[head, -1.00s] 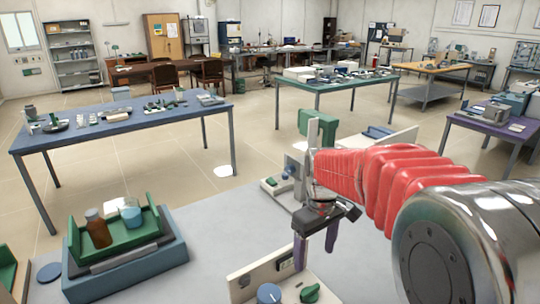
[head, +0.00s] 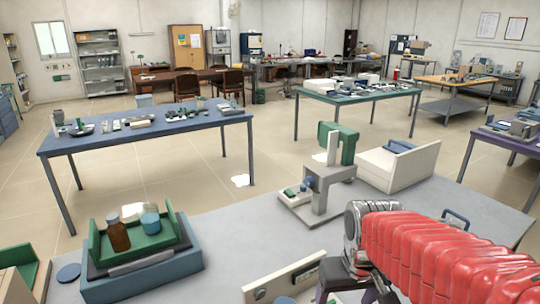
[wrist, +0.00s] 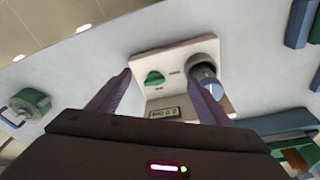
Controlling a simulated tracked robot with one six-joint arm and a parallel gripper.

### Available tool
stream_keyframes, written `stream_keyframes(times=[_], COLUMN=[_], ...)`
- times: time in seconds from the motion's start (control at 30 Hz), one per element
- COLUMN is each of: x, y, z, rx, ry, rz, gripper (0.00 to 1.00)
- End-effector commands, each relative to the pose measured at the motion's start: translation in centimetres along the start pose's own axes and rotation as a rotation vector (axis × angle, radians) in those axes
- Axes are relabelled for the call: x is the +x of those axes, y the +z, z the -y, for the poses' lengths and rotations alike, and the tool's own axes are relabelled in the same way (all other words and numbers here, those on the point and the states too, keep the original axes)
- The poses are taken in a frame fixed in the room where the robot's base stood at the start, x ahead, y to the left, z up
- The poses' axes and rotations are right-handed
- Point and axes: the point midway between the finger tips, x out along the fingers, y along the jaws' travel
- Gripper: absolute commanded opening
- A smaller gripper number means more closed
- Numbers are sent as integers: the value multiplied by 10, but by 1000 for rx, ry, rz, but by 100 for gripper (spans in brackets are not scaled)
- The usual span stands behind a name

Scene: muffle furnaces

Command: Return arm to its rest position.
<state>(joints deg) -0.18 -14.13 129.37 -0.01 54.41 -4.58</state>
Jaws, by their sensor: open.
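My red-sleeved arm (head: 430,250) reaches in from the lower right of the head view. My gripper (wrist: 160,85) shows in the wrist view with its two purple fingers apart and nothing visible between them. In the head view the gripper is low at the bottom edge, mostly cut off or hidden by the arm. Beyond the fingers in the wrist view is a cream control unit (wrist: 172,84) with a green knob, a blue knob and a small display. The same unit shows partly in the head view (head: 262,290), left of the gripper.
The grey bench (head: 240,240) holds a green tray (head: 166,238) with a brown bottle (head: 118,235) and a blue cup (head: 150,224), a grey stand device (head: 318,190) and a cream box (head: 400,168). A blue table (head: 150,130) stands behind. The bench between tray and stand is clear.

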Motion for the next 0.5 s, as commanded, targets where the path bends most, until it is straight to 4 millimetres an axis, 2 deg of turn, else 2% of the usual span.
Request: stream_keyframes(times=[0.5], x=[-33], y=[58], z=[4], rx=[83], ry=[7], rz=[-169], gripper=[72])
